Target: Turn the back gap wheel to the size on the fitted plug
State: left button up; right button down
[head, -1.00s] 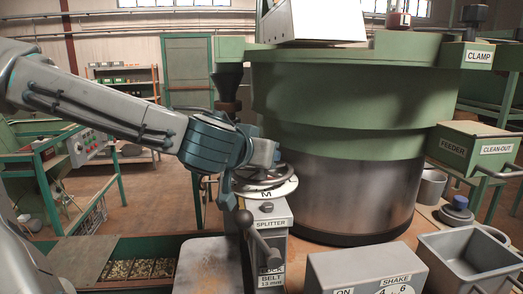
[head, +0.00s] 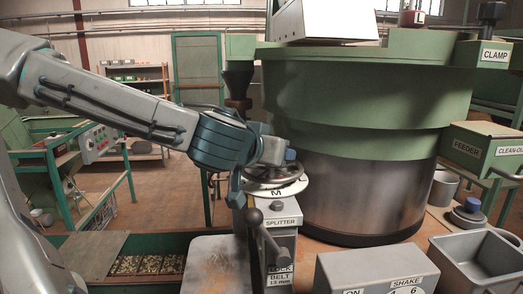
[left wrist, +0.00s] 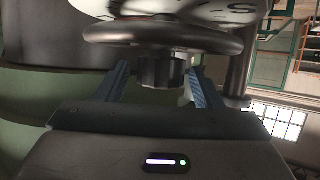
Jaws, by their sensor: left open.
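A dark handwheel (head: 262,175) sits over a white lettered dial (head: 292,187) on top of the grey splitter box (head: 281,235). An M faces the front of the dial, with an L to its right. My left gripper (head: 288,157) is at the wheel, coming from the left. In the left wrist view the wheel rim (left wrist: 190,38) crosses above, and the open fingers of my left gripper (left wrist: 159,78) stand on either side of its dark hub (left wrist: 160,71). I cannot tell whether they touch it. I cannot make out a fitted plug. My right gripper is out of view.
A large green and steel bowl (head: 360,110) stands close behind and right of the wheel. A shake control box (head: 375,272) and an open grey bin (head: 480,262) are at front right.

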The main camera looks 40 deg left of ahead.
pick_arm(q)
jog(key=b+v, duration=0.4)
jog(key=v, duration=0.6)
jog(key=shift+s+b, duration=0.2)
jog(key=shift+b, duration=0.2)
